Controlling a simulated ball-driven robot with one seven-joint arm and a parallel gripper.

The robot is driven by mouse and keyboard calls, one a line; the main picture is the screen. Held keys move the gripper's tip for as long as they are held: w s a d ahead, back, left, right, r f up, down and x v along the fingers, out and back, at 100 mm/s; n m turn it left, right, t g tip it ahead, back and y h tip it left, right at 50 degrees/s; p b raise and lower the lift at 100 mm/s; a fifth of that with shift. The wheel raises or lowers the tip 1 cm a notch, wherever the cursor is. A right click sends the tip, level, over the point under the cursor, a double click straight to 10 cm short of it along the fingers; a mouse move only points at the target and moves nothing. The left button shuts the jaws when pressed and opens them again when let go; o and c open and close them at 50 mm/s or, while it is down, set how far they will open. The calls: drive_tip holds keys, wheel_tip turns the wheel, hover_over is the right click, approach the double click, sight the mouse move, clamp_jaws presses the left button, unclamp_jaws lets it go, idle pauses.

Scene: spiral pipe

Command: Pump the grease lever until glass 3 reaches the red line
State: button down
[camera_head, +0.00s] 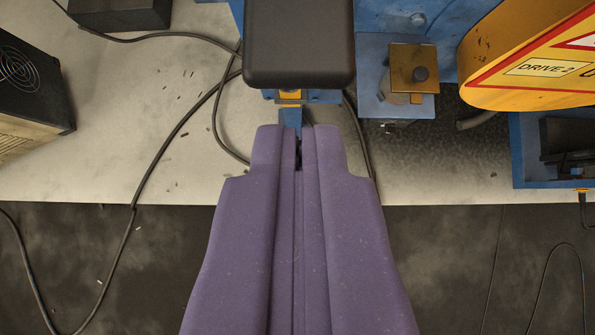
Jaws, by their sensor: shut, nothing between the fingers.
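My gripper (298,135) has two purple fingers that are shut together with nothing held. It points up the picture from the bottom centre. Its tips lie just below a dark grey rounded block (299,42) on a blue machine frame. A narrow blue piece with a yellow-orange part (290,96) shows between the block and my fingertips. I cannot tell whether it belongs to the grease lever, or whether my fingers touch it. No glass and no red line can be made out in this view.
A yellow cover (540,62) labelled DRIVE 2 is at the upper right. A blue bracket with a brass-coloured block (413,68) stands left of it. A dark box with a fan (25,95) is at the left.

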drive_tip(key=v, duration=0.6)
drive_tip(key=shift+r, duration=0.55)
drive_tip(key=shift+w+a+p, duration=0.1)
drive_tip(key=shift+p, duration=0.25)
idle(0.8)
